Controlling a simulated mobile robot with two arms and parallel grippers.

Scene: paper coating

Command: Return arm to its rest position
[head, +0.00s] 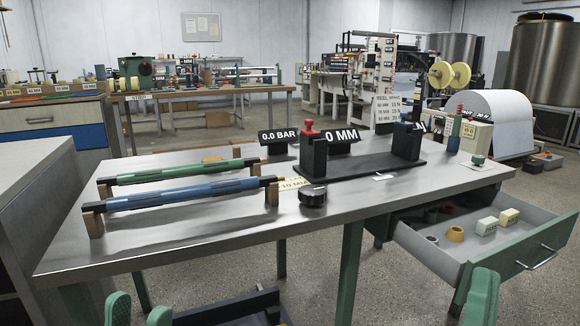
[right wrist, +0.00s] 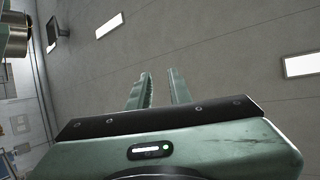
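My left gripper (head: 139,310) shows at the bottom left of the head view, below the front edge of the table. Its two green fingers stand apart with nothing visible between them. My right gripper (head: 482,294) shows at the bottom right of the head view, in front of the open drawer. In the right wrist view my right gripper (right wrist: 159,90) has two green fingers apart and empty, with only a plain grey surface and bright light panels beyond. Neither gripper touches anything that I can see.
The metal table (head: 240,235) carries a green roller (head: 180,172), a blue roller (head: 185,193), a black knob (head: 313,197) and a black fixture (head: 365,170) with a red knob (head: 309,132). An open drawer (head: 470,245) juts out at right, holding several small blocks. A cabinet (head: 35,210) stands at left.

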